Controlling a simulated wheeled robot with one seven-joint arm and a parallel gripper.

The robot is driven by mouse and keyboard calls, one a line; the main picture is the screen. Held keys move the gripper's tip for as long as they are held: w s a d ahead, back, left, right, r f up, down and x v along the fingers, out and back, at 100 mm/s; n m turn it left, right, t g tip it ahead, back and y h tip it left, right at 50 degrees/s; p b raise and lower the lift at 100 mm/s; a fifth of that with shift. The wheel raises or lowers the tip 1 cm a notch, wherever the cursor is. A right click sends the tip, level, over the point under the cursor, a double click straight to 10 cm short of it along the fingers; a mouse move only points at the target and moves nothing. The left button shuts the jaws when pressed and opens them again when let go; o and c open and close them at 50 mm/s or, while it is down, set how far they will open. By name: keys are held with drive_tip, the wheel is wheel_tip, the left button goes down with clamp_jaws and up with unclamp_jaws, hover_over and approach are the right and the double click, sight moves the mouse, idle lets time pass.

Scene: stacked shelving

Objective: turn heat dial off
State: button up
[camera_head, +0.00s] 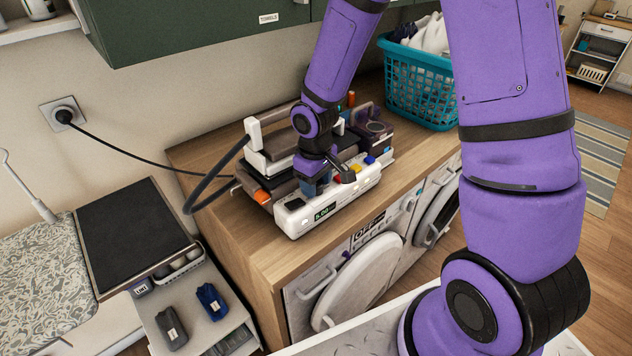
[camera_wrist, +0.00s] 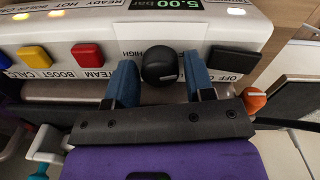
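The heat dial (camera_wrist: 160,66) is a round black knob with a small light mark, on the white front of a steam station (camera_head: 325,208). The word HIGH shows to its left in the wrist view. My gripper (camera_wrist: 160,76) has one blue finger on each side of the dial, with narrow gaps seeming to remain, so it looks open around the knob. In the head view my gripper (camera_head: 328,182) comes down at the station's front panel, and the dial there is hidden behind it.
A black switch (camera_wrist: 235,58) marked OFF sits right of the dial. Red (camera_wrist: 87,54), yellow (camera_wrist: 33,55) and blue buttons line the panel. An orange-tipped part (camera_wrist: 255,99) is near the right finger. A teal laundry basket (camera_head: 422,90) stands farther along the wooden counter (camera_head: 245,245).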

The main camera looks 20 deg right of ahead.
drive_tip(key=shift+o, duration=0.8)
wheel_tip(320, 180, up, 11)
drive_tip(key=shift+a+f, duration=0.1)
idle(0.4)
drive_tip(key=s+d+r+m+t, duration=0.2)
drive_tip(key=s+d+r, duration=0.1)
drive_tip(key=s+r, duration=0.7)
drive_tip(key=s+d+r+m+t, duration=0.3)
drive_tip(key=s+d+r, duration=0.1)
drive_tip(key=s+r, duration=0.6)
drive_tip(key=shift+s+r+m, duration=0.15)
drive_tip(key=shift+s+m, duration=0.15)
drive_tip(key=shift+s, duration=0.3)
